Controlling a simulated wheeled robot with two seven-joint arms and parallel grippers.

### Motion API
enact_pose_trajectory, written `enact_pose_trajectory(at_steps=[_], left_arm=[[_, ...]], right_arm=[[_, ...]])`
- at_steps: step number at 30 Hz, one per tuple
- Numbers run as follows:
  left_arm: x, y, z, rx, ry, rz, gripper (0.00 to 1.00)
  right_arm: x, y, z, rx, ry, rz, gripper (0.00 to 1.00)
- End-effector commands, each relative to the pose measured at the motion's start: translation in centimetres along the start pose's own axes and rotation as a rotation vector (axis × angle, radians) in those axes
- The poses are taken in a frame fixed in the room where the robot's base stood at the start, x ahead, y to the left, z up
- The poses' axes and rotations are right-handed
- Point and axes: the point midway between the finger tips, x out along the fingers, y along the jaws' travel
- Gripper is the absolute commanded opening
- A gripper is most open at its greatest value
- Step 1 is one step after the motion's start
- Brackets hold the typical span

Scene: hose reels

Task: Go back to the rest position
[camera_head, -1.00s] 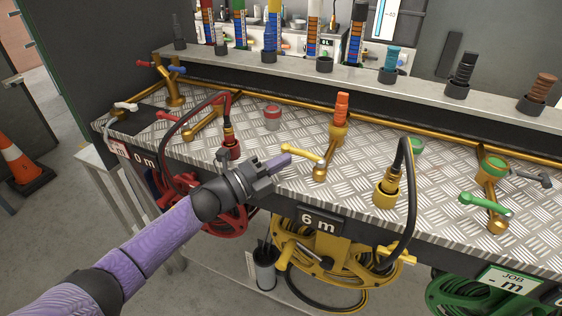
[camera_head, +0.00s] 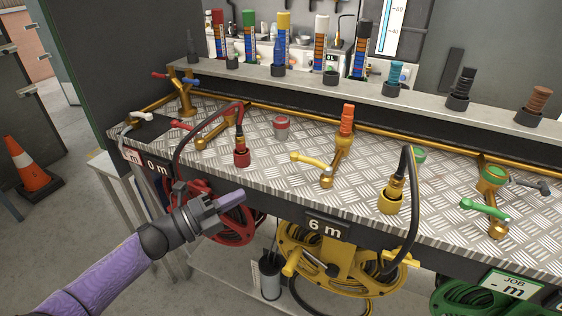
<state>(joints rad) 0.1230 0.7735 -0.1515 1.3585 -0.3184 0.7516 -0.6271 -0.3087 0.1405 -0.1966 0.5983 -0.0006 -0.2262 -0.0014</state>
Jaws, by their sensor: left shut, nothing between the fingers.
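My left gripper (camera_head: 222,203) is shut and empty. It is in front of the bench's front edge, at the lower left of the head view, and covers part of the red hose reel (camera_head: 238,224). My purple left arm reaches in from the lower left corner. The gripper is apart from the bench top and from the yellow hose reel (camera_head: 335,262) to its right. My right gripper is not in view.
The metal-topped bench (camera_head: 270,165) holds a red hose nozzle (camera_head: 241,150), a yellow nozzle (camera_head: 391,195), a yellow valve lever (camera_head: 313,160) and a green lever (camera_head: 482,208). A traffic cone (camera_head: 26,165) stands on the floor at left.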

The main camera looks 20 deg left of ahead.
Motion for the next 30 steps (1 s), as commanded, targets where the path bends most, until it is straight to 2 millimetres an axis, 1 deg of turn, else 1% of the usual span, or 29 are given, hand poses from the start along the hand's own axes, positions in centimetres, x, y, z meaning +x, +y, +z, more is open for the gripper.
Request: enact_pose_trajectory(at_steps=[2,4,5,7,8,9,11,12,14,15,16,17,18,20,21,24,27,30], left_arm=[[-0.1,0.3,0.0,-0.010,-0.007,0.005,0.00],[-0.8,2.3,0.2,-0.083,-0.066,0.047,0.00],[-1.4,4.0,0.2,-0.144,-0.114,0.080,0.00],[-4.0,9.5,-0.3,-0.337,-0.272,0.194,0.00],[-5.5,12.2,-0.9,-0.431,-0.351,0.252,0.00],[-7.8,15.8,-2.1,-0.554,-0.460,0.333,0.00],[-11.6,20.5,-4.6,-0.724,-0.618,0.451,0.00],[-14.3,23.2,-6.8,-0.828,-0.721,0.528,0.00],[-18.3,26.6,-10.5,-0.968,-0.871,0.643,0.00],[-21.1,28.4,-13.3,-1.053,-0.972,0.721,0.00],[-23.2,29.4,-15.5,-1.113,-1.046,0.778,0.00],[-25.2,30.3,-17.8,-1.166,-1.119,0.835,0.00],[-27.7,31.1,-20.7,-1.230,-1.212,0.907,0.00],[-31.1,31.6,-24.9,-1.303,-1.338,1.008,0.00],[-33.0,31.6,-27.3,-1.341,-1.412,1.066,0.00],[-36.2,31.2,-31.8,-1.399,-1.546,1.174,0.00],[-37.6,30.8,-34.0,-1.420,-1.610,1.227,0.00],[-38.0,30.6,-34.4,-1.424,-1.625,1.237,0.00]], right_arm=[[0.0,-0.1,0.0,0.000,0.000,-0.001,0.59],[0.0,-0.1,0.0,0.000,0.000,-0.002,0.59],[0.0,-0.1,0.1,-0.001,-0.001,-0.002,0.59],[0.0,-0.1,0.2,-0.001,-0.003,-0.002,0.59],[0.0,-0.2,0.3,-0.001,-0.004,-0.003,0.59],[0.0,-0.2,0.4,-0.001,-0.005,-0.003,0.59],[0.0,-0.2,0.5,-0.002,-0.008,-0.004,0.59],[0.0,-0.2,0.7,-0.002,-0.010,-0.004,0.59],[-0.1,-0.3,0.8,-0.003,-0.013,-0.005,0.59],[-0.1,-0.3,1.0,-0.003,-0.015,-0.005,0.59],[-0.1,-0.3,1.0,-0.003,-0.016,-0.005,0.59],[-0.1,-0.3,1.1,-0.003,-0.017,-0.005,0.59],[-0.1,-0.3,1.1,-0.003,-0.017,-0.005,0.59],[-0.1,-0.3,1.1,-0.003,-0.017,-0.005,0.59],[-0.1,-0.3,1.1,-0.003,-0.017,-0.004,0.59],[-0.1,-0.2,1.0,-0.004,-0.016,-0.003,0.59],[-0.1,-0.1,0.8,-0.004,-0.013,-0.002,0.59],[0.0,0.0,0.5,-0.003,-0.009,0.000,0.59]])
